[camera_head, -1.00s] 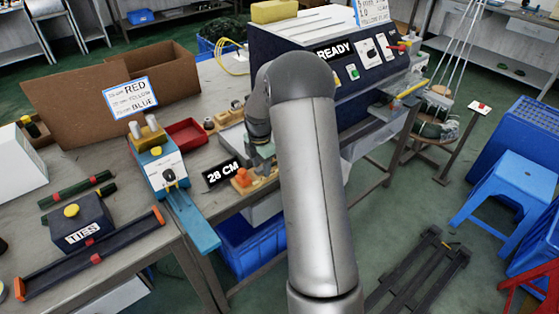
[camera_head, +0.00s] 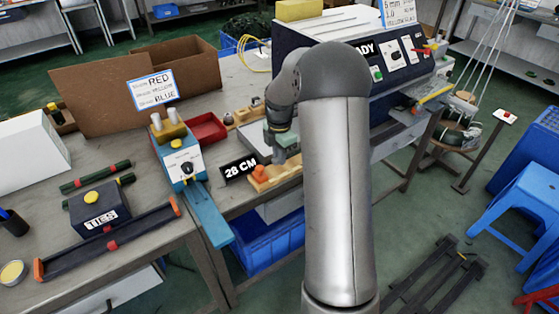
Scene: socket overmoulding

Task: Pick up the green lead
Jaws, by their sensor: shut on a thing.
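My gripper (camera_head: 281,152) is at the far end of my bent arm, over the work table beside the wooden fixture with an orange knob (camera_head: 262,174). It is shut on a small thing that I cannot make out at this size. I cannot pick out the green lead with certainty. My upper arm hides part of the table and the console front. A dark green coil (camera_head: 459,136) rests on a round stool at the right; I cannot tell whether it is lead.
A blue machine (camera_head: 180,166), a red tray (camera_head: 206,129) and a cardboard box (camera_head: 125,92) stand left of my gripper. The console (camera_head: 330,32) stands behind my arm. A TIES box (camera_head: 98,206) sits at the left. A blue crate (camera_head: 268,246) is below the table.

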